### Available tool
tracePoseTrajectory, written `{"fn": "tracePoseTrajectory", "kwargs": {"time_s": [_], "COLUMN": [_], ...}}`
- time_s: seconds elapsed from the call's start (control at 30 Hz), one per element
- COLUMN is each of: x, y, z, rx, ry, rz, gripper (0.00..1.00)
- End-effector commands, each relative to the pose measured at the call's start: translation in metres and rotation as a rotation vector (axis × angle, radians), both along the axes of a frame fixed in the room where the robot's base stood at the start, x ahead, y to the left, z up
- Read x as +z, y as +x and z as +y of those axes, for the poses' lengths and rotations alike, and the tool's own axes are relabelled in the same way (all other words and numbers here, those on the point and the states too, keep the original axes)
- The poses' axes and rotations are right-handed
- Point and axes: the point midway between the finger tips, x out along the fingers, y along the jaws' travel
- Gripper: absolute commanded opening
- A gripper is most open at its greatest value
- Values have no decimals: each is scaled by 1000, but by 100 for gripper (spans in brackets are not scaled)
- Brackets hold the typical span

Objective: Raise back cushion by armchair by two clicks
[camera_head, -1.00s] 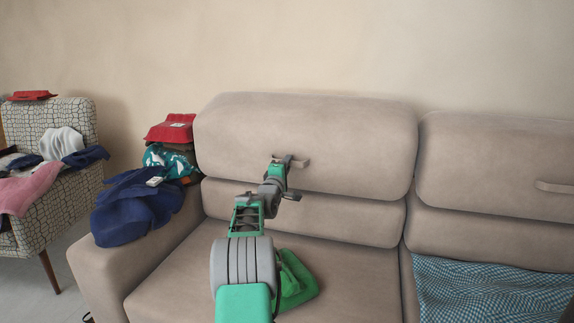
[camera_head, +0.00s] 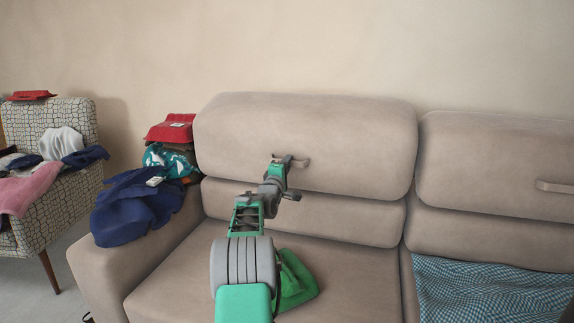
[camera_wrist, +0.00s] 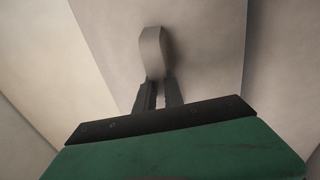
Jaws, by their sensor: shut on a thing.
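The back cushion by the armchair (camera_head: 340,125) is the left upper cushion of a beige sofa, its top edge slightly above that of the right cushion. A short beige handle (camera_head: 302,162) sticks out from its lower front. My gripper (camera_head: 282,160) reaches up to this handle and is shut on its left part. In the wrist view the two dark fingers (camera_wrist: 158,93) meet at the handle (camera_wrist: 151,52), which stands out from the cushion face (camera_wrist: 205,60). The fingers hide part of the handle. The patterned armchair (camera_head: 75,120) stands at the far left.
The right back cushion (camera_head: 490,160) has its own handle (camera_head: 553,187). Folded clothes and a navy garment (camera_head: 135,208) cover the left armrest. A checked blanket (camera_head: 480,295) covers the right seat.

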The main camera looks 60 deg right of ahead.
Motion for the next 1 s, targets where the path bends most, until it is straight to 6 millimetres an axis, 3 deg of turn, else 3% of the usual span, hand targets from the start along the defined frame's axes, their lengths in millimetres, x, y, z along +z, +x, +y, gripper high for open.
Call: {"fn": "tracePoseTrajectory", "kwargs": {"time_s": [0.13,0.37,0.4,0.63,0.87,1.0], "x": [-7,-8,-8,-7,-6,-6], "y": [0,0,0,-2,-2,-3], "z": [10,11,11,10,10,24], "rx": [2,2,2,0,-1,0], "ry": [4,5,5,4,2,2], "rz": [3,3,3,2,1,0], "gripper": [0,0,15,34,34,34]}}
